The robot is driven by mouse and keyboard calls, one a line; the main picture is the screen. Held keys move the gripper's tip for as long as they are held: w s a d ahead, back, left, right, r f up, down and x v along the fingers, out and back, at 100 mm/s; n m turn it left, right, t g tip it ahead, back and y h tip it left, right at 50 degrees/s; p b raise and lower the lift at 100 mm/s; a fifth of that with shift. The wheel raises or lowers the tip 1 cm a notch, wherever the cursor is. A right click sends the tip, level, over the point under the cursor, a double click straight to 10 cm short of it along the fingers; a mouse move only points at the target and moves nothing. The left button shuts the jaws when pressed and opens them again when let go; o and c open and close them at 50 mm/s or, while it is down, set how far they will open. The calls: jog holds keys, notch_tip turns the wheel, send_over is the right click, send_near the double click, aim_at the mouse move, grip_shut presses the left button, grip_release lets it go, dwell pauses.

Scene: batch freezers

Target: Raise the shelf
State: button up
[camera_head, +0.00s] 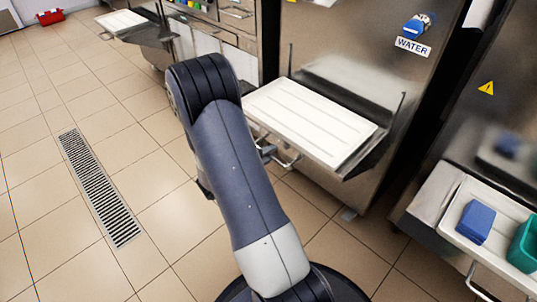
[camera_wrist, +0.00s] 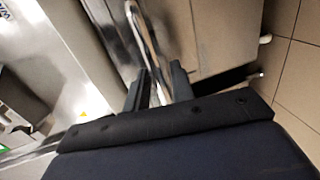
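The shelf (camera_head: 312,122) is a white ribbed panel on a metal frame, folded out level from the front of a steel freezer. A thin metal handle bar (camera_head: 284,161) runs along its front edge. My gripper (camera_head: 266,150) is at this front edge, partly hidden behind my arm. In the wrist view my gripper's two dark fingers (camera_wrist: 160,86) stand apart, with a metal bar (camera_wrist: 151,50) running between them. A gap seems to show beside the bar, and I cannot tell whether a finger touches it.
Another white shelf (camera_head: 121,21) is folded out at the far left. At the right, a tray holds a blue block (camera_head: 475,221) and a green container (camera_head: 525,244). A floor grate (camera_head: 98,187) lies in the tiles at left, where the floor is clear.

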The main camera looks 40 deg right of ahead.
grip_shut()
notch_tip(320, 180, up, 13)
jog(key=p, duration=0.3)
jog(key=shift+f+p, duration=0.2)
jog(key=shift+p, duration=0.2)
jog(key=shift+o, duration=0.5)
grip_release()
jog(key=p+v, duration=0.1)
jog(key=v, duration=0.9)
jog(key=shift+a, duration=0.4)
jog(key=shift+s, duration=0.1)
